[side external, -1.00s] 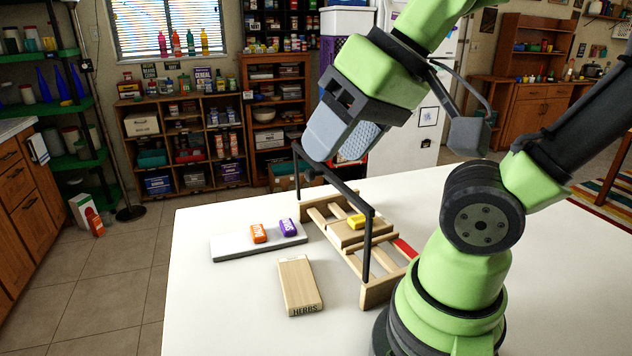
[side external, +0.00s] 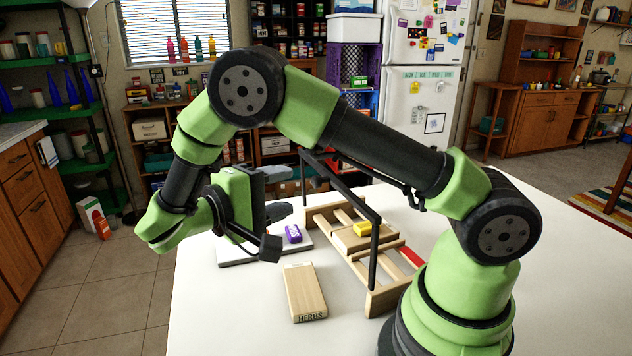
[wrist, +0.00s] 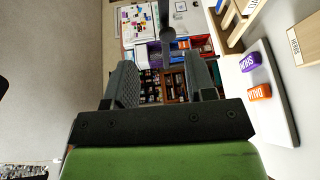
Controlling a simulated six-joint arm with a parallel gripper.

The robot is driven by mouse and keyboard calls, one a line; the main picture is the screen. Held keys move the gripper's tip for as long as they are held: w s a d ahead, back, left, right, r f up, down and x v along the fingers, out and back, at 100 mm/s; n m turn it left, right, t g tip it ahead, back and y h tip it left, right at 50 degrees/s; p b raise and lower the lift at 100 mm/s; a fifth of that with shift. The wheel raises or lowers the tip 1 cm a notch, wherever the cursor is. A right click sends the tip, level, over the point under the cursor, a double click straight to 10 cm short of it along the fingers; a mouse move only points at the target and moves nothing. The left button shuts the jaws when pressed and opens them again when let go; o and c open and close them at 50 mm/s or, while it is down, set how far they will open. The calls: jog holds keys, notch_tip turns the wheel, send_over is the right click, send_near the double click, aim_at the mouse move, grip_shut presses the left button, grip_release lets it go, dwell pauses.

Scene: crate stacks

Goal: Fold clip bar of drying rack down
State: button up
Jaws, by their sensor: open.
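The drying rack (side external: 382,300) is a light wooden slatted frame on the white table. Its black clip bar (side external: 342,187) stands raised on upright arms above the frame. My gripper (side external: 285,190) is to the left of the bar in the side view, turned sideways with its fingers pointing right, open and apart from the bar. In the wrist view my gripper (wrist: 162,75) shows two spread fingers with nothing between them. A dark bar (wrist: 166,22), seemingly the clip bar, shows beyond the fingertips at the top of the wrist view.
A wooden HERBS block (side external: 304,293) lies in front of the rack. A white slab (wrist: 275,105) carries a purple block (wrist: 250,62) and an orange block (wrist: 259,93). A yellow block (side external: 362,229) lies on the rack. The table's left edge is close below my gripper.

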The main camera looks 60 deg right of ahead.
aim_at(314, 183)
jog(key=shift+t+h, duration=0.4)
jog(key=shift+h, duration=0.4)
jog(key=x, duration=0.3)
jog(key=f+x, duration=0.1)
jog(key=x, duration=0.2)
jog(key=f+x, duration=0.1)
jog(key=x, duration=0.2)
jog(key=shift+w, duration=0.25)
jog(key=shift+c, duration=0.4)
grip_shut()
